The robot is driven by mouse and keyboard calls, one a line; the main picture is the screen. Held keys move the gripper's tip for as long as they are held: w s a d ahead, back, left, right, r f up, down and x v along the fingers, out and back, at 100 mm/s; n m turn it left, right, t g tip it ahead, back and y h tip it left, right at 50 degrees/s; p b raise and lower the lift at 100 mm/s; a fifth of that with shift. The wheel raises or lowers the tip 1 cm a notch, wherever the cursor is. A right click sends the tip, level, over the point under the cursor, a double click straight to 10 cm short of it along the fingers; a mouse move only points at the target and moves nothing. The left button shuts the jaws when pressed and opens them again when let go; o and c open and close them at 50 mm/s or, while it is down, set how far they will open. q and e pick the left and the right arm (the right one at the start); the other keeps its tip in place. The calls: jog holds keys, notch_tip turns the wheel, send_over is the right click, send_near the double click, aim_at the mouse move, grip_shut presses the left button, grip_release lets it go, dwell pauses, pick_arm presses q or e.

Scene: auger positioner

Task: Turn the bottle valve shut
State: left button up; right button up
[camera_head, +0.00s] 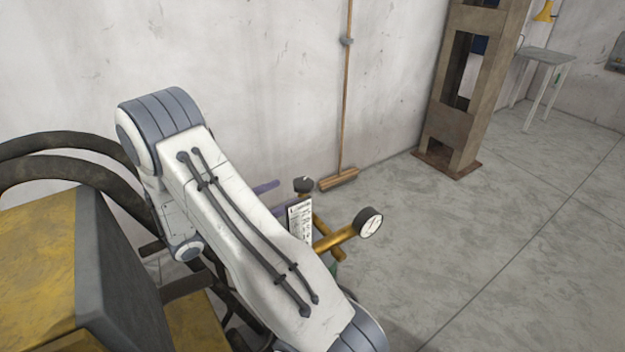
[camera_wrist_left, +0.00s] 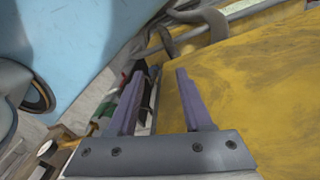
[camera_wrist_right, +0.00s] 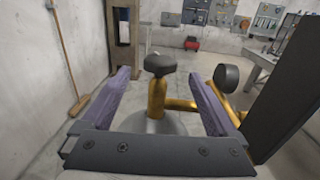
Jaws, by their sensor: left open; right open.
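The bottle valve has a dark round knob (camera_wrist_right: 160,64) on a brass stem (camera_wrist_right: 156,98), rising from a grey rounded bottle top. The knob (camera_head: 303,184) also shows in the head view, near a white label (camera_head: 300,222). My right gripper (camera_wrist_right: 160,77) is open, with purple fingers either side of the knob in its wrist view; I cannot tell whether they touch it. In the head view my arm hides most of this gripper (camera_head: 277,198) and the bottle. My left gripper (camera_wrist_left: 160,74) is open and empty beside a yellow surface (camera_wrist_left: 255,85).
A round gauge (camera_head: 369,222) sticks out on a brass side arm, right of the knob. A broom (camera_head: 338,180) leans on the wall behind. A rusty metal frame (camera_head: 462,100) and a small table (camera_head: 547,57) stand farther back. The floor at right is clear.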

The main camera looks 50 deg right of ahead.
aim_at(308, 179)
jog(key=p+x, duration=0.3)
jog(key=x, duration=0.5)
jog(key=shift+d+r, duration=0.15)
jog(key=shift+d, duration=0.1)
jog(key=shift+p+x, duration=0.3)
jog(key=shift+x, duration=0.55)
jog(key=c, duration=1.4)
jog(key=shift+o, duration=0.2)
